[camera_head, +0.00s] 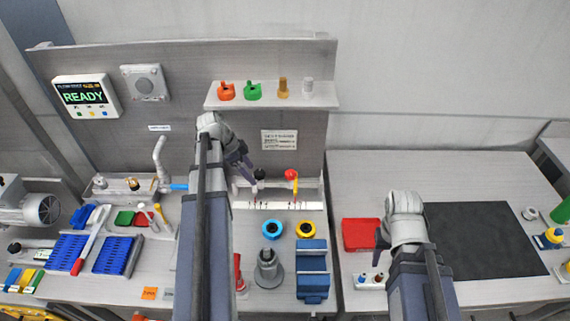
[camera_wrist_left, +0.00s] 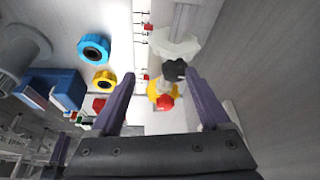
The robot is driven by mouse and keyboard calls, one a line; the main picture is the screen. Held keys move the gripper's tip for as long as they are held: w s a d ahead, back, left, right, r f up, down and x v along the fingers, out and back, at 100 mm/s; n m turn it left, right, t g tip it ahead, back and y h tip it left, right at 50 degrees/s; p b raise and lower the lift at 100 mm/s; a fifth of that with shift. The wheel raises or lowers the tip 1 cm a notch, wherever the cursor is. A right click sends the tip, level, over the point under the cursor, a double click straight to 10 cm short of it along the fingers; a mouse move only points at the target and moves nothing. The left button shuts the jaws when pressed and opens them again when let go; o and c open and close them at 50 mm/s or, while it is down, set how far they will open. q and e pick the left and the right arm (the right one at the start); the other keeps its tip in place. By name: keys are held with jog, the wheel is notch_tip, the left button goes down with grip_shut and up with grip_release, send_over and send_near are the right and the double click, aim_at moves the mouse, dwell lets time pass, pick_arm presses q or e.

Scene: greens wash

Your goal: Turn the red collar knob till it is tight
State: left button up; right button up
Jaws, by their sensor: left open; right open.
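A red round knob (camera_head: 291,174) sits on the rail at the foot of the back panel, with a yellow part just below it. In the left wrist view the red knob (camera_wrist_left: 165,102) lies over a yellow piece, between my fingers in the picture, beside a black knob (camera_wrist_left: 174,70). My left gripper (camera_head: 255,182) is open at the rail, left of the red knob, by the black knob. Its fingers (camera_wrist_left: 160,77) hold nothing; I cannot tell whether they touch the black knob. My right gripper (camera_head: 381,240) is open, beside a red tray (camera_head: 361,235).
A blue ring (camera_head: 272,230) and a yellow ring (camera_head: 305,229) lie in front of the rail. A shelf (camera_head: 270,101) with small knobs is above. A screen (camera_head: 86,97) reads READY.

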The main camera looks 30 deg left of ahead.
aim_at(290, 172)
pick_arm(q)
jog(key=shift+w, duration=0.1)
jog(key=w+d, duration=0.2)
jog(key=d, duration=0.1)
jog(key=w+d, duration=0.5)
jog(key=d, duration=0.1)
jog(key=shift+w+d, duration=0.15)
jog(key=shift+d, duration=0.15)
jog(key=shift+w+d+f+b, duration=0.1)
jog(key=shift+d+f+b, duration=0.05)
jog(key=shift+f+b, duration=0.6)
jog(key=shift+w+d+f+b, duration=0.2)
jog(key=shift+d+f+b, duration=0.05)
jog(key=shift+f+b, duration=0.4)
jog(key=shift+c, duration=0.3)
grip_shut()
